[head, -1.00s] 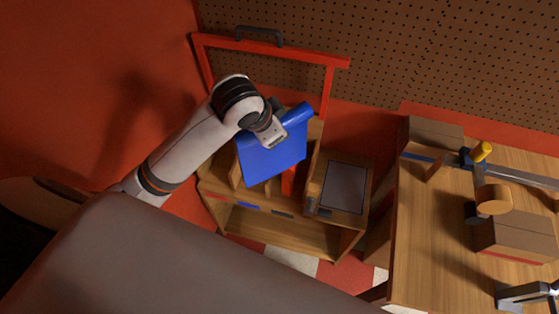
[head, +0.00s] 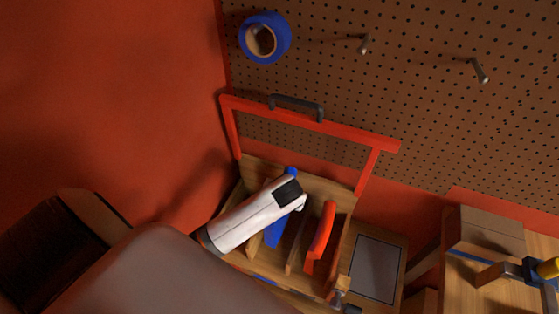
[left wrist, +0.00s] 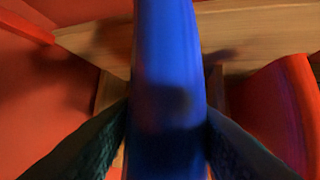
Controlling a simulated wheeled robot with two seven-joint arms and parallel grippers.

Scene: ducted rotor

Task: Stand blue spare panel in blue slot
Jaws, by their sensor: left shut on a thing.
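The blue panel (head: 275,232) stands on edge inside the wooden rack, partly covered by my left arm in the head view. Its rounded blue top edge (left wrist: 168,60) fills the middle of the left wrist view. My left gripper (left wrist: 168,130) is shut on that edge, one dark finger on each side. In the head view the fingers are hidden under the arm. A blue mark (head: 265,280) shows on the rack's front edge, near the panel's lower end. Whether the panel touches the slot bottom is hidden. My right gripper is not in view.
A red panel (head: 321,234) stands in the rack to the right, beyond wooden dividers. A red frame with a grey handle (head: 296,107) rises behind the rack (head: 345,197). Blue tape (head: 265,37) hangs on the pegboard. A workbench is at the right.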

